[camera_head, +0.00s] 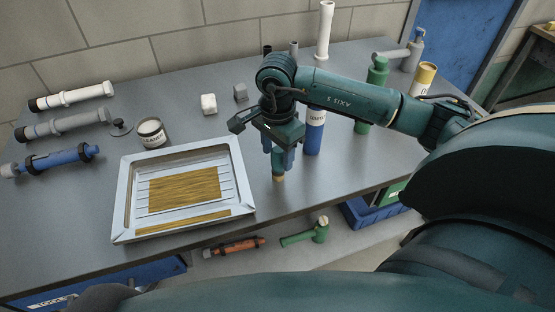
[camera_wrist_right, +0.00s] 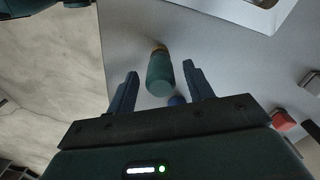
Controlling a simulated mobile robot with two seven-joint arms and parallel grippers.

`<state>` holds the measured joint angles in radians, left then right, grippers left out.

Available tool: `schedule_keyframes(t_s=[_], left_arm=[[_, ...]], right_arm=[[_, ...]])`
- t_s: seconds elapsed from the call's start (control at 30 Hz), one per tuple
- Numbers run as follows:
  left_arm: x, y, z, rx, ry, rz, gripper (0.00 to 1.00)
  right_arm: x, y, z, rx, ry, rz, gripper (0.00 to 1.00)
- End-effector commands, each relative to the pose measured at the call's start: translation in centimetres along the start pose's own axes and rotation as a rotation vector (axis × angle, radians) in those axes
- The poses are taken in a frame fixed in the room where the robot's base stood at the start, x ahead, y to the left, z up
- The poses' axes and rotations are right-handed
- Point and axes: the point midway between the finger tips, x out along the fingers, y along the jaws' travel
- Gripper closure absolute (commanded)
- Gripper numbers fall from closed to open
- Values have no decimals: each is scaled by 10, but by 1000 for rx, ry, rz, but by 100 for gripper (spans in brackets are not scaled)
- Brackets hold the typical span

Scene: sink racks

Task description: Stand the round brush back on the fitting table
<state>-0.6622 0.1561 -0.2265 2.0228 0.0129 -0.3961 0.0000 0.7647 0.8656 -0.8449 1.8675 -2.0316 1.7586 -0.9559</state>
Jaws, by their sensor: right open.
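The likely round brush is a short dark-green cylinder with a tan end; in the head view only its tan end (camera_head: 278,178) shows clearly, at table height. In the right wrist view the green body (camera_wrist_right: 159,75) lies between my fingers. My right gripper (camera_head: 281,160) points down over it, fingers on both sides; it also shows in the right wrist view (camera_wrist_right: 160,72), with gaps beside the green body. It is open. The grey fitting table (camera_head: 330,195) lies beneath. The fingers hide most of the brush in the head view. My left gripper is not in view.
A metal tray (camera_head: 122,205) lies to the left. A blue cylinder (camera_head: 314,132) and a green bottle (camera_head: 376,82) stand close to my right arm. The table's front edge is near.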

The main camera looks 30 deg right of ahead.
Motion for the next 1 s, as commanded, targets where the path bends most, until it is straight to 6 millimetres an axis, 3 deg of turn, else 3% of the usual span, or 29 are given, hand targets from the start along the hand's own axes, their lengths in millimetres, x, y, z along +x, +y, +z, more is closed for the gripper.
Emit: schedule_keyframes(t_s=[0.2,0.4,0.6,1.0], left_arm=[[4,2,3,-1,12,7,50],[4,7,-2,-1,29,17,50],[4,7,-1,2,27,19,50],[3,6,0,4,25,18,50]], right_arm=[[-49,-1,0,0,1,-6,48],[-79,-1,0,0,0,-3,48],[-89,0,0,1,0,0,48],[-89,0,0,0,0,0,48]])
